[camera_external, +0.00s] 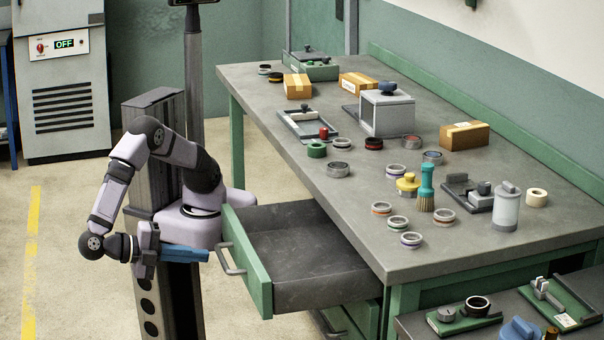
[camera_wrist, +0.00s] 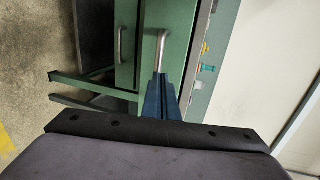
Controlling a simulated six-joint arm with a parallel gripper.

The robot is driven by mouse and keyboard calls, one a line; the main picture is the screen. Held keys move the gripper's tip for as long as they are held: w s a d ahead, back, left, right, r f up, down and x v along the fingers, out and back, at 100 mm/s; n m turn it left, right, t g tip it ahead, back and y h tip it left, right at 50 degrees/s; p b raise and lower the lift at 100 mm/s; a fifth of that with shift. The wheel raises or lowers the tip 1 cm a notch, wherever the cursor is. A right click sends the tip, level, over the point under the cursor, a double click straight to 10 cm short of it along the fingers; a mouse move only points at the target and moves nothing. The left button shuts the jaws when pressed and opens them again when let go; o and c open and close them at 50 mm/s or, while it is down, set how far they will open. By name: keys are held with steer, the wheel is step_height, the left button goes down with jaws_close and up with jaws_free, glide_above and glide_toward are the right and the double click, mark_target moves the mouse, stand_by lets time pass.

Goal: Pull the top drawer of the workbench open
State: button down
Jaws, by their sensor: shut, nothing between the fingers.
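The top drawer (camera_external: 262,267) of the workbench (camera_external: 300,150) is pulled well out, its empty grey inside showing. Its green front carries a metal bar handle (camera_external: 229,262). My gripper (camera_external: 207,255) is shut and empty, its blue fingers pointing at the drawer front, with the tips close to the handle. In the wrist view the blue fingers (camera_wrist: 159,82) end just below a metal handle (camera_wrist: 161,48). I cannot tell whether they touch it.
A lower drawer with its own handle (camera_external: 332,324) is below the open one. The bench top holds rings, cardboard boxes (camera_external: 298,86), a brush (camera_external: 426,188) and a grey box device (camera_external: 387,112). A small side table (camera_external: 410,324) stands at the front right. Floor at the left is clear.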

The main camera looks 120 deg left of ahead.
steer(key=w+a+r+n+g+h+p, duration=0.2)
steer(key=a+r+n+g+h+p, duration=0.3)
steer(key=a+r+p, duration=1.1)
steer(key=w+a+r+n+g+h+p, duration=0.25)
steer(key=a+r+g+h+p, duration=0.35)
steer(key=a+r+p, duration=1)
steer(key=w+d+f+g+b, duration=0.1)
steer(key=d+f+b, duration=0.15)
steer(key=f, duration=0.55)
steer(key=d+f+b, duration=0.2)
steer(key=d+f, duration=0.1)
steer(key=f, duration=0.6)
steer(key=w+d+f+n+b, duration=0.1)
steer(key=w+d+f+b, duration=0.2)
steer(key=w+f, duration=0.1)
steer(key=w+d+f+n+h+b, duration=0.1)
steer(key=w+d+f+b, duration=0.3)
steer(key=w, duration=0.2)
steer(key=w+d+f+n+b, duration=0.1)
steer(key=w+d+f+b, duration=0.2)
steer(key=w+d+f, duration=0.1)
steer(key=shift+w+h, duration=0.3)
steer(key=shift+w, duration=0.25)
steer(key=w+d+r+n+g+h+b, duration=0.1)
steer(key=w+d+r+n, duration=0.2)
steer(key=d+r+n, duration=0.2)
steer(key=shift+w+d+r+n+g+h, duration=0.35)
steer(key=shift+r+n, duration=0.4)
steer(key=shift+n, duration=0.4)
